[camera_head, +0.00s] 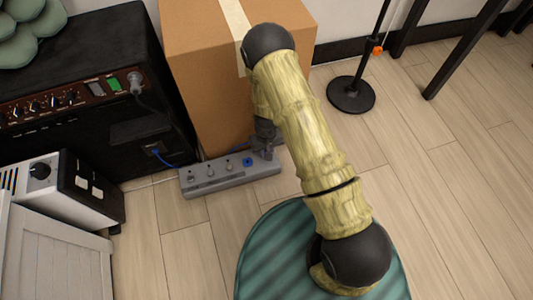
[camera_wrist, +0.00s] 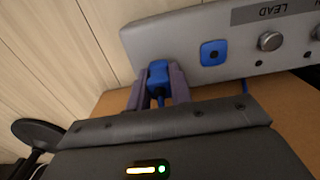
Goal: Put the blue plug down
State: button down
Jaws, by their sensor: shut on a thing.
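My gripper (camera_head: 266,150) points down at the right end of a grey box with knobs (camera_head: 212,184). In the wrist view its two fingers (camera_wrist: 158,84) are shut on the blue plug (camera_wrist: 158,70). The plug is at the near edge of the grey box (camera_wrist: 180,40), beside the blue square socket (camera_wrist: 213,52) and apart from it. I cannot tell whether the plug touches the box. In the head view the plug is hidden by my gripper, and the socket (camera_head: 247,162) shows just left of it.
A cardboard box (camera_head: 200,80) stands close behind the grey box. A black amplifier (camera_head: 90,80) with a blue cable (camera_head: 163,157) and a white unit (camera_head: 50,190) are at left. A black stand base (camera_head: 351,95) is at right. The wooden floor (camera_head: 440,190) is clear at right.

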jog(key=shift+f, duration=0.4)
jog(key=shift+f, duration=0.6)
jog(key=c, duration=1.3)
grip_release()
jog(key=shift+o, duration=0.2)
notch_tip(320, 180, up, 13)
jog(key=p, duration=0.8)
jog(key=shift+r, duration=0.15)
